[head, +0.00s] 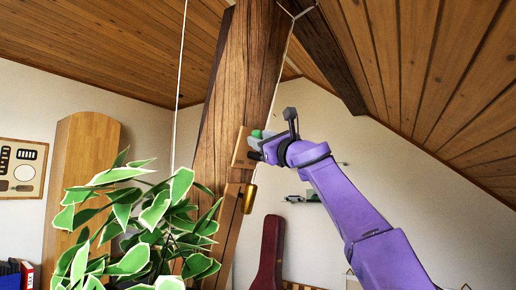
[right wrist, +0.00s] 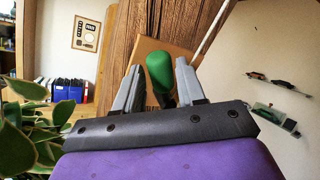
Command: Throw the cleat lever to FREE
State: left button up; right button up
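The cleat lever's green knob (right wrist: 160,71) stands out from a light wooden board (right wrist: 186,55) on the timber post. In the head view the board (head: 241,149) is tilted on the post and the knob (head: 256,133) shows small beside my gripper. My right gripper (head: 262,146) is at the board. In the right wrist view its two grey fingers (right wrist: 158,82) are apart, one on each side of the knob, with gaps visible. The lever's lower part is mostly hidden behind the gripper. No FREE marking is readable. My left gripper is not in view.
The timber post (head: 240,85) leans up to the sloped wooden ceiling. A brass-coloured piece (head: 250,198) hangs below the board. A cord (head: 180,75) hangs left of the post. A leafy plant (head: 140,225) fills the lower left. A wall shelf (right wrist: 276,116) is at the right.

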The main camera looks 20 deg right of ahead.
pick_arm(q)
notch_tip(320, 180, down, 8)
jog(key=b, duration=0.6)
pick_arm(e)
jog(key=v, duration=0.8)
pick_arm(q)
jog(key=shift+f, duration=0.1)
pick_arm(e)
jog(key=shift+f, duration=0.1)
